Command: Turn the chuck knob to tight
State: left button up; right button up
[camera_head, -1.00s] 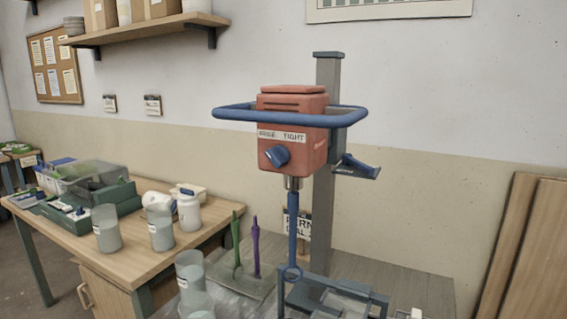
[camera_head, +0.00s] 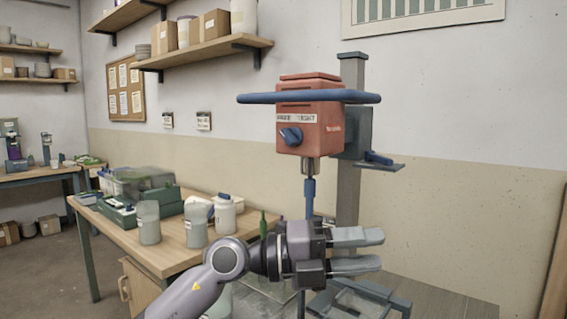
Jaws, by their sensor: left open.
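The chuck knob (camera_head: 291,136) is a small blue knob on the front of the red mixer head (camera_head: 311,112). Labels above it read something like "TIGHT" on the right, and the left label is hard to read. A blue shaft (camera_head: 310,197) hangs from the chuck under the head. My left gripper (camera_head: 378,252) is open and empty, below and to the right of the knob, in front of the mixer's lower part. It is apart from the knob and points right. My right gripper is not in view.
A blue guard ring (camera_head: 250,98) surrounds the mixer head, and a grey column (camera_head: 349,205) stands behind. A blue-grey frame (camera_head: 395,301) sits below. The wooden table (camera_head: 162,256) at left holds jars, a white bottle (camera_head: 224,213) and a green box.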

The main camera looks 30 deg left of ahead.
pick_arm(q)
jog(key=w+a+r+t+y+b, duration=0.2)
jog(key=a+r+t+y+b, duration=0.15)
jog(key=a+r+y, duration=0.35)
jog(key=n+t+y, duration=0.4)
jog(key=y, duration=0.4)
send_near(286, 138)
jog(key=w, duration=0.9)
jog(key=shift+w+d+p, duration=0.1)
jog(key=shift+d+p, duration=0.1)
jog(key=shift+p, duration=0.2)
jog(key=shift+f, duration=0.1)
grip_shut()
